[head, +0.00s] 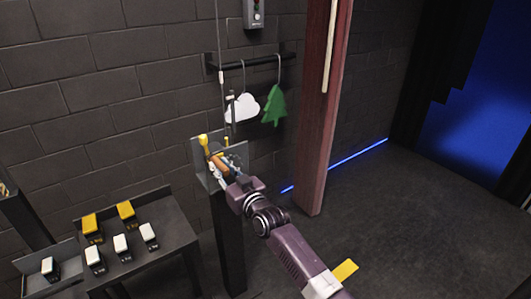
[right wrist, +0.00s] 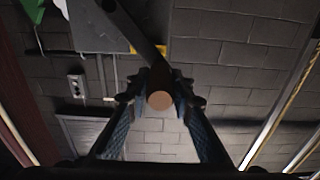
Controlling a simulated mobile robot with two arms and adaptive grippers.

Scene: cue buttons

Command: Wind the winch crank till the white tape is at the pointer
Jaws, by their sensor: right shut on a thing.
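The winch (head: 197,165) stands on a dark post by the brick wall in the head view. Its crank handle (head: 218,162) is brown, and my right gripper (head: 222,172) is shut on it. In the right wrist view the right gripper (right wrist: 160,98) has a finger on each side of the handle's round wooden end (right wrist: 160,100), and the dark crank arm (right wrist: 135,28) runs up and left from it. A thin rope (head: 218,50) rises from the winch. A small pale band (head: 220,98) on it may be the white tape. I cannot clearly make out the pointer. My left gripper is out of view.
A white cloud (head: 242,108) and a green tree (head: 274,105) hang from a wall rail (head: 250,63) just behind the winch. A reddish post (head: 318,150) stands to the right. Several yellow and white buttons sit on a dark bench (head: 180,232) at the lower left.

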